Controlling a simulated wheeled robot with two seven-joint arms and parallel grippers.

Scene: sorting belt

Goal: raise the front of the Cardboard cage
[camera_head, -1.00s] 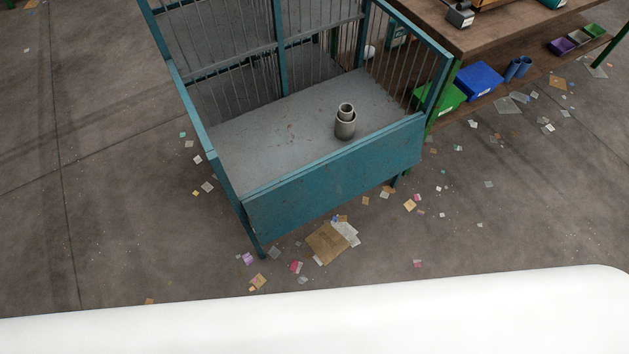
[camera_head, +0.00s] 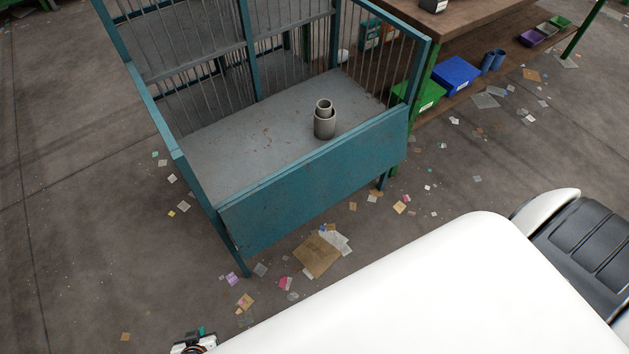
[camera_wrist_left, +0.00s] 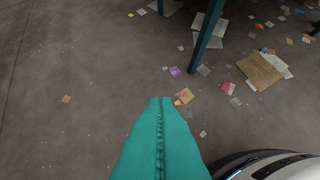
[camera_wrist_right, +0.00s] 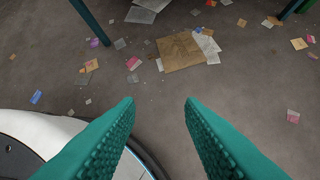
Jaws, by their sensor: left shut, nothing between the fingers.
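The cage (camera_head: 262,150) is a teal metal frame with barred sides and a grey floor. I cannot read any label on it. Its front (camera_head: 315,185) is a solid teal panel standing low, with the opening above it clear. A grey cylindrical item (camera_head: 325,126) stands on the cage floor. My left gripper (camera_wrist_left: 160,100) is shut and empty, over the floor in front of the cage; a cage leg (camera_wrist_left: 207,38) is ahead of it. My right gripper (camera_wrist_right: 159,102) is open and empty above the floor. Neither gripper touches the cage.
A wooden shelf table (camera_head: 462,38) stands right of the cage, with a green box (camera_head: 418,97) and a blue box (camera_head: 456,75) on its lower shelf. Flat cardboard (camera_head: 317,257) and paper scraps litter the floor before the cage. The floor at left is mostly clear.

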